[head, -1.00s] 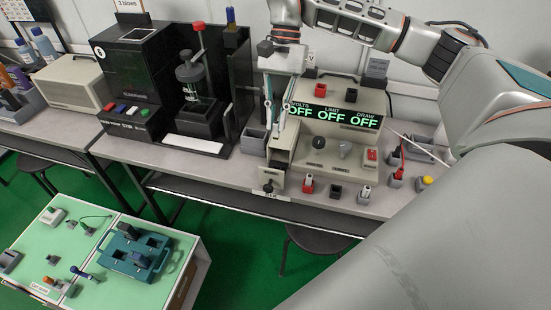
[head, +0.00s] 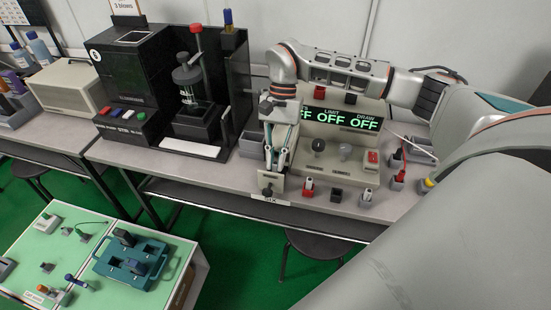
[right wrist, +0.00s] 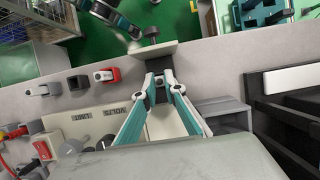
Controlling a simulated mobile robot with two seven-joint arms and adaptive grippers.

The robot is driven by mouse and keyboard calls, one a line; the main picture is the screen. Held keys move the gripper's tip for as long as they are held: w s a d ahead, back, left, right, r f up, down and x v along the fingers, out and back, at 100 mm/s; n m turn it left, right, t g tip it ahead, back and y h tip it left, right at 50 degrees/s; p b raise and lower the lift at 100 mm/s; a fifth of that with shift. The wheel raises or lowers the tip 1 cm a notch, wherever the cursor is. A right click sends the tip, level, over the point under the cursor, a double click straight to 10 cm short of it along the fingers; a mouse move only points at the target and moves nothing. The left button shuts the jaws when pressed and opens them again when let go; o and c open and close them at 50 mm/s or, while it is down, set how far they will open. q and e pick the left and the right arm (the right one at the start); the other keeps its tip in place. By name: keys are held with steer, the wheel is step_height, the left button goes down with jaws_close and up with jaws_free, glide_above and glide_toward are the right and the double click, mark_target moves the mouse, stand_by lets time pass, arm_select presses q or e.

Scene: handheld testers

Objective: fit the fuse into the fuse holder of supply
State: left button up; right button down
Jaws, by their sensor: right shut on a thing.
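The supply (head: 345,155) is a beige box with a green-lit display on the bench. At its left front stands a pulled-out drawer with a beige front plate (head: 271,184) and dark knob; the plate shows in the right wrist view (right wrist: 180,54). My right gripper (head: 276,165) points down behind this plate, inside or just over the drawer. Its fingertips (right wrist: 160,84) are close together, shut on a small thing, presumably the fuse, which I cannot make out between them. The fuse holder is not clearly visible; the fingers and plate hide that spot.
Red, black and grey plugs or sockets (head: 308,188) line the bench front right of the drawer. A black tester (head: 130,75) stands left. A green-topped table (head: 75,245) with a teal tray is lower left. An unclear teal-grey piece (right wrist: 112,14) shows at the right wrist view's top.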

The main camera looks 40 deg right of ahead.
steer(key=shift+f, duration=0.1)
steer(key=c, duration=2.1)
jaws_free()
